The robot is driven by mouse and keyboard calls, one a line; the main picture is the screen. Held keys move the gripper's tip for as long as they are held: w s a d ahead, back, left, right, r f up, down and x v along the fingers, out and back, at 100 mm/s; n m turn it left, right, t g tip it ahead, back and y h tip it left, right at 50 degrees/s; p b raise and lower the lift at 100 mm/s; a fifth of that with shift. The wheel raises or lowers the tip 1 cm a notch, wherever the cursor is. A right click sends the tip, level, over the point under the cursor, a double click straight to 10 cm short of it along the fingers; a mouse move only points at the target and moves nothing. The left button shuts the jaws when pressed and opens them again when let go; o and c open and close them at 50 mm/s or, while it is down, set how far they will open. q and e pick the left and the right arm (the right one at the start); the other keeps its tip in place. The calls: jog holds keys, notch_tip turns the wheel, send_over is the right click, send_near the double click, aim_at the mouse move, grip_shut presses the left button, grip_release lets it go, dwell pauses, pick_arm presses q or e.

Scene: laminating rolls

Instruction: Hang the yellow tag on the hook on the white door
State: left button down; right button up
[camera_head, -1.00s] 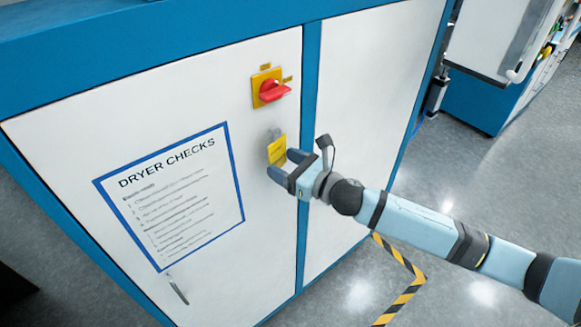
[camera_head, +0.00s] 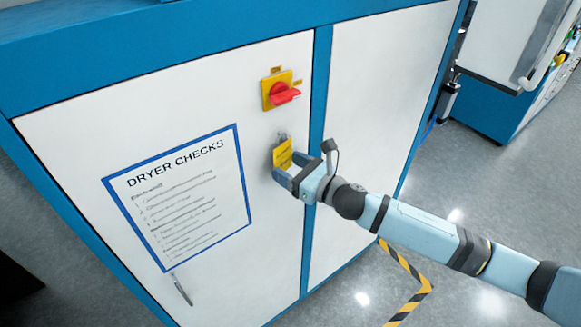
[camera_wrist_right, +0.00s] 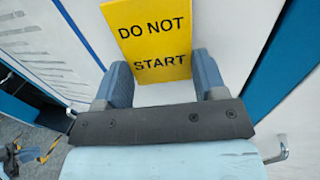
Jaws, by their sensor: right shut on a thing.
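The yellow tag (camera_head: 283,155) is upright against the white door (camera_head: 225,90), below the red switch. In the right wrist view the tag (camera_wrist_right: 155,38) reads "DO NOT START" and sits between the two fingers. My right gripper (camera_head: 289,169) is shut on the tag's lower part; its fingers also show in the right wrist view (camera_wrist_right: 163,78). A small grey metal piece, apparently the hook (camera_head: 282,137), shows just above the tag's top edge. I cannot tell whether the tag's hole is around the hook.
A red rotary switch on a yellow plate (camera_head: 281,90) is on the door above the tag. A framed "DRYER CHECKS" sheet (camera_head: 182,196) is to the left, with a door handle (camera_head: 181,289) below it. Blue frame posts (camera_head: 315,120) border the door on the right.

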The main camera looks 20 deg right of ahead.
jog(key=o, duration=1)
jog(key=b+v, duration=0.5)
jog(key=v, duration=0.8)
jog(key=s+a+f+n+g+h, duration=0.1)
jog(key=s+f+n+h, duration=0.1)
jog(key=s+f+n, duration=0.3)
jog(key=s+a+f+n+g+h, duration=0.1)
jog(key=s+f+n, duration=0.5)
jog(key=f+n, duration=0.8)
jog(key=s+a+f+n+g+h, duration=0.1)
jog(key=s+f+n+h, duration=0.3)
jog(key=f+n, duration=0.5)
jog(key=s+n, duration=0.2)
jog(key=n, duration=0.2)
jog(key=shift+a+f+g, duration=0.25)
jog(key=shift+a+g, duration=0.15)
